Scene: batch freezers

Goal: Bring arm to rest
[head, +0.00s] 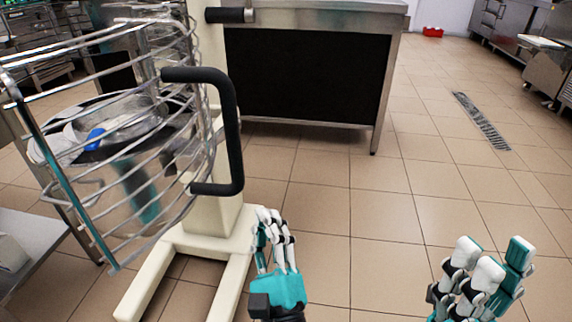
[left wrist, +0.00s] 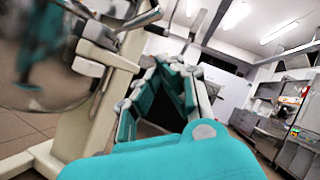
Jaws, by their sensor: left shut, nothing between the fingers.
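My left gripper (head: 270,222) is low in the middle of the head view, over the tiled floor beside the cream mixer stand. Its white and teal fingers are drawn together with nothing between them. In the left wrist view its fingers (left wrist: 172,68) converge toward the tips, and they are empty. My right gripper (head: 492,262) is at the lower right of the head view, over bare floor. Its fingers stand apart and hold nothing that I can see.
The mixer stand (head: 215,220) has a wire guard (head: 125,190) and a black handle (head: 232,130) close above my left gripper. A steel table (head: 310,20) with a dark front stands behind. Tiled floor (head: 410,200) is clear on the right. A red object (head: 433,32) lies far back.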

